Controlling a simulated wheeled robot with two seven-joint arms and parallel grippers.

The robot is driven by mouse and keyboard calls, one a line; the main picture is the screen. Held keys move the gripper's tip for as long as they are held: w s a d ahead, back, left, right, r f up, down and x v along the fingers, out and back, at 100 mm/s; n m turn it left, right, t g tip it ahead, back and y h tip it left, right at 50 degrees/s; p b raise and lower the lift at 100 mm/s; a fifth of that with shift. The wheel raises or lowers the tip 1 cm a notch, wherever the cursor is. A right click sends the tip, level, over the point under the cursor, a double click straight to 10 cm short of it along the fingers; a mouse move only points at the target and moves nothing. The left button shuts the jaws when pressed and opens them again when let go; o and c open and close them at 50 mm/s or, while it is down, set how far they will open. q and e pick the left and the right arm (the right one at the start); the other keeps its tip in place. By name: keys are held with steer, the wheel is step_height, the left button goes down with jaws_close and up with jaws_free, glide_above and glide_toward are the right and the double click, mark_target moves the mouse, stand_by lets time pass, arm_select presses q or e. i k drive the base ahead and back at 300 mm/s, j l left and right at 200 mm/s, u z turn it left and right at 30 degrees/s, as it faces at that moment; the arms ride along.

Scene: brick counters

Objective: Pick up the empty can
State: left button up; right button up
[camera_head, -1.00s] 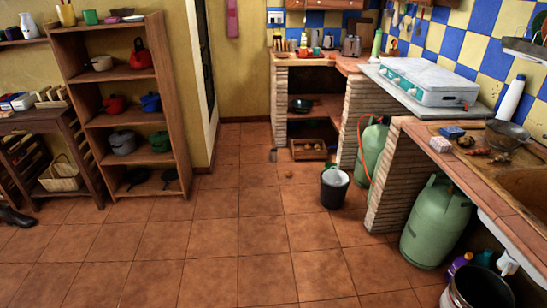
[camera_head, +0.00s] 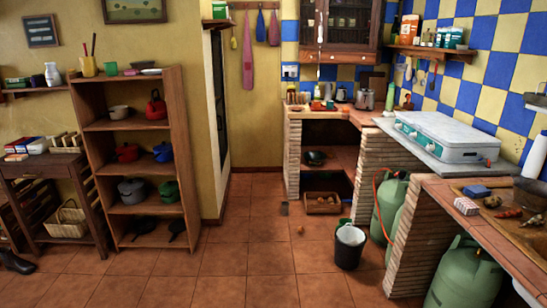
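A small dark grey cylinder (camera_head: 284,208), which looks like a can, stands on the tiled floor in the middle of the view, left of the wooden crate (camera_head: 322,204). It is far off and too small to tell whether it is empty. Neither of my grippers is in view.
A small round brownish thing (camera_head: 300,230) lies on the floor near the cylinder. A black bucket (camera_head: 349,248) stands to the right, by the brick counter (camera_head: 411,250) and green gas bottles (camera_head: 466,280). A wooden shelf (camera_head: 190,160) stands at left. The middle floor is clear.

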mark_target(285, 208)
steer(key=i, duration=4.6)
